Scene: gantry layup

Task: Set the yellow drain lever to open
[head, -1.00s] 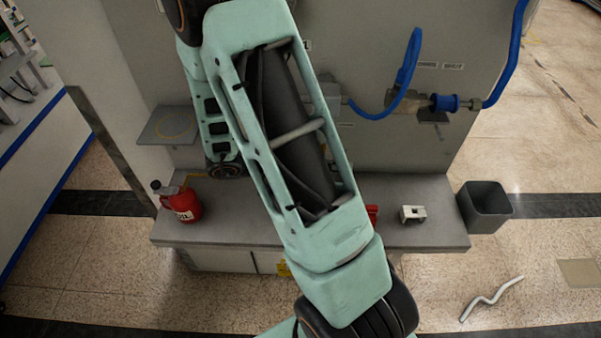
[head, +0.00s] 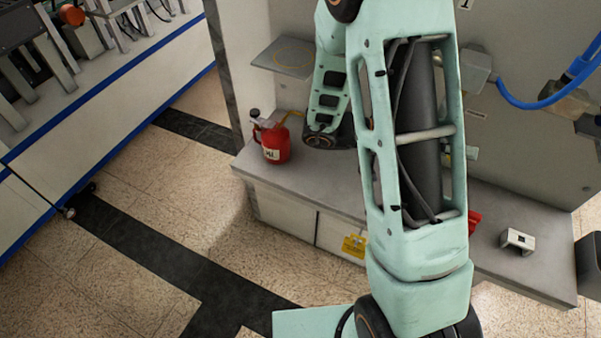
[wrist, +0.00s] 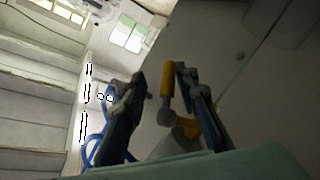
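The yellow drain lever (wrist: 166,78) shows in the wrist view as a yellow handle on a grey pivot. It stands roughly upright in the picture, between the two fingertips of my gripper (wrist: 159,74). I cannot tell how deep the lever sits between the fingers. An orange-yellow part (wrist: 188,127) shows lower, beside the right finger. In the head view my arm hides my gripper and the lever.
In the head view, a red can (head: 273,146) stands on the grey bench (head: 330,190) at left. A small white block (head: 517,241) lies at right, near a dark bin (head: 590,262). A blue hose (head: 545,100) runs along the wall panel. A small shelf (head: 287,57) juts out above the can.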

